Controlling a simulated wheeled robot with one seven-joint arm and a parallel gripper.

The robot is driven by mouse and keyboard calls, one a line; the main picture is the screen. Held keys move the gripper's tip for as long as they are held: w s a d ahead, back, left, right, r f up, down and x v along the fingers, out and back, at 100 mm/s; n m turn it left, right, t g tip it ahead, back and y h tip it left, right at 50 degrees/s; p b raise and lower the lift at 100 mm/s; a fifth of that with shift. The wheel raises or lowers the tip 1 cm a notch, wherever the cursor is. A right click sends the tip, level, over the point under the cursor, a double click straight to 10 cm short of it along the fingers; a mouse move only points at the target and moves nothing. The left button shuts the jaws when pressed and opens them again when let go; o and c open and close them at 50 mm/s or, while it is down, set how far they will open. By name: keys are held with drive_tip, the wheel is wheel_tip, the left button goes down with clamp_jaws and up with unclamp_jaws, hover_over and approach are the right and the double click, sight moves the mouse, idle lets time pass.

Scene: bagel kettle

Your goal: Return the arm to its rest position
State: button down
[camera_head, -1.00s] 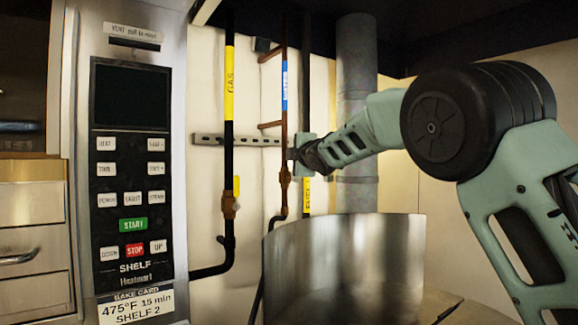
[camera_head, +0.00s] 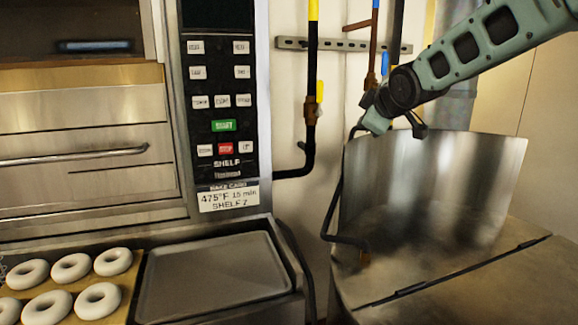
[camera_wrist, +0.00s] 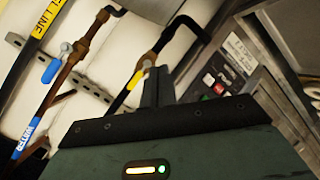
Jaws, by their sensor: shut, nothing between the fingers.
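My arm (camera_head: 490,45) reaches in from the upper right in the head view, pale green with a black joint. Its end is in front of the wall pipes and near the upper left edge of the kettle's curved metal guard (camera_head: 430,185). The fingers are hard to make out there. In the wrist view my gripper (camera_wrist: 157,80) shows two dark fingers together, with nothing held. The wall and pipes are beyond them, and the oven control panel (camera_wrist: 225,80) is to their right.
The oven panel (camera_head: 221,100) stands left of the arm. A black gas pipe (camera_head: 311,70) and a copper water pipe (camera_head: 373,50) run down the wall. Bagels (camera_head: 71,267) lie on a board at lower left, beside an empty metal tray (camera_head: 215,275). The kettle lid (camera_head: 470,285) is lower right.

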drive_tip(key=s+a+f+m+g, duration=0.1)
drive_tip(key=s+a+f+g, duration=0.2)
drive_tip(key=s+f, duration=0.55)
drive_tip(key=s+a+f+m+g, duration=0.2)
drive_tip(key=s+f+g, duration=0.1)
drive_tip(key=s, duration=1)
drive_tip(key=s+a+f+m+g, duration=0.1)
drive_tip(key=s+a+f+g, duration=0.2)
drive_tip(key=s+f, duration=0.55)
drive_tip(key=s+d+f+m+g+h, duration=0.1)
drive_tip(key=s+d+f+g, duration=0.1)
drive_tip(key=s, duration=1.3)
drive_tip(key=shift+s+d+g, duration=0.4)
drive_tip(key=shift+d+g, duration=0.15)
drive_tip(key=shift+g, duration=0.15)
